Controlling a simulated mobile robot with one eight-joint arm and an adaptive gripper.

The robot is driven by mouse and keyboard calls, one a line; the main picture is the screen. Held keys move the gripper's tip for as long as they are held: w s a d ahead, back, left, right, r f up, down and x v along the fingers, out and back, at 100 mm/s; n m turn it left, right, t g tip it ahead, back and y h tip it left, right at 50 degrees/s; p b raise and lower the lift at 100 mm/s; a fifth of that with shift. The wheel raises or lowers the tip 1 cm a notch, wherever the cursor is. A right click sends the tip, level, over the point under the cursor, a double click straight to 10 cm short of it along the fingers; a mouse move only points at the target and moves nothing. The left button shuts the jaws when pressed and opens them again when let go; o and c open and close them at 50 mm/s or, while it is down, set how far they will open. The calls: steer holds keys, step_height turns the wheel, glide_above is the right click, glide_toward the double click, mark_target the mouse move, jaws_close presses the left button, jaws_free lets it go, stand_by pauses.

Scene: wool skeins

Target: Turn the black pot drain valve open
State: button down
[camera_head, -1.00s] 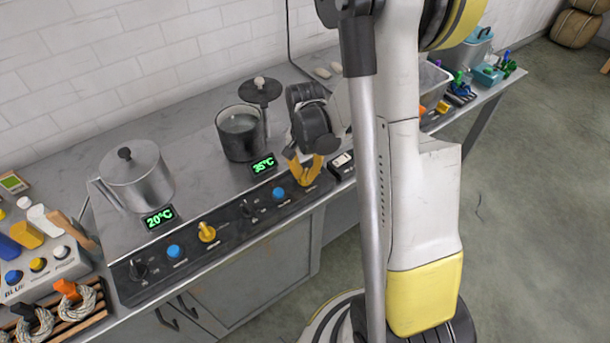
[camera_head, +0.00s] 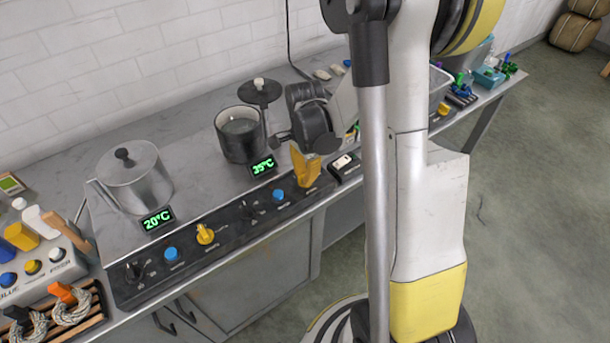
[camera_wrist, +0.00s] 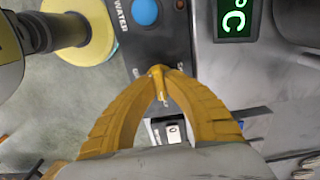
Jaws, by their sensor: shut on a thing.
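The black pot (camera_head: 240,134) stands open on the counter, with liquid inside and a green 35°C display (camera_head: 263,166) in front. Its yellow drain valve is at the right end of the black control panel, mostly hidden by my gripper (camera_head: 307,172) in the head view. In the wrist view my gripper (camera_wrist: 158,72) has its yellow fingers closed together at the tips, around the small yellow valve handle (camera_wrist: 160,87). The valve's exact angle is hard to tell.
A lidded silver pot (camera_head: 138,178) with a 20°C display stands at left, with its own yellow valve (camera_head: 205,234) on the panel. A blue button (camera_head: 278,196) is left of my gripper, and a small black-and-white device (camera_head: 344,165) is just right of it. The black lid (camera_head: 259,92) stands behind.

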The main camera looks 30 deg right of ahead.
stand_by(0.4)
steer(key=c, duration=1.5)
jaws_free()
steer(key=shift+o, duration=0.2)
steer(key=shift+r, duration=0.15)
step_height(320, 180, up, 12)
steer(key=s+a+r+n+t, duration=0.3)
steer(key=s+a+n, duration=0.2)
steer(key=n, duration=0.3)
steer(key=s+a+r+n+t, duration=0.4)
steer(key=s+a+n, duration=0.2)
steer(key=a+n, duration=0.2)
steer(key=shift+a+n, duration=0.25)
steer(key=shift+n, duration=0.55)
